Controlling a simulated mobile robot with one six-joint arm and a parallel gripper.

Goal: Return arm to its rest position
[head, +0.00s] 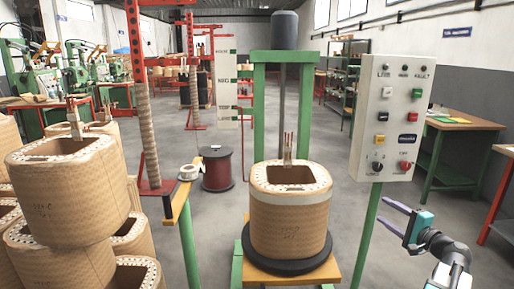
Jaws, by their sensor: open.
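My gripper (391,213) is at the lower right of the head view, with its two purple fingers spread apart and pointing left. Nothing is between the fingers. My grey arm and teal gripper body come in from the lower right corner. The gripper is right of the green post of the control box (390,115) and apart from the coil in the middle. That tan coil (290,222) stands upright on a black round plate (262,262) on the green-framed stand (259,110).
Several tan coils (70,205) are stacked at the left. A yellow bar (178,205) on a green post holds a white roll (188,172). A dark red spool (217,168) stands behind. A green table (455,160) is at the right. Grey floor is open between table and control box.

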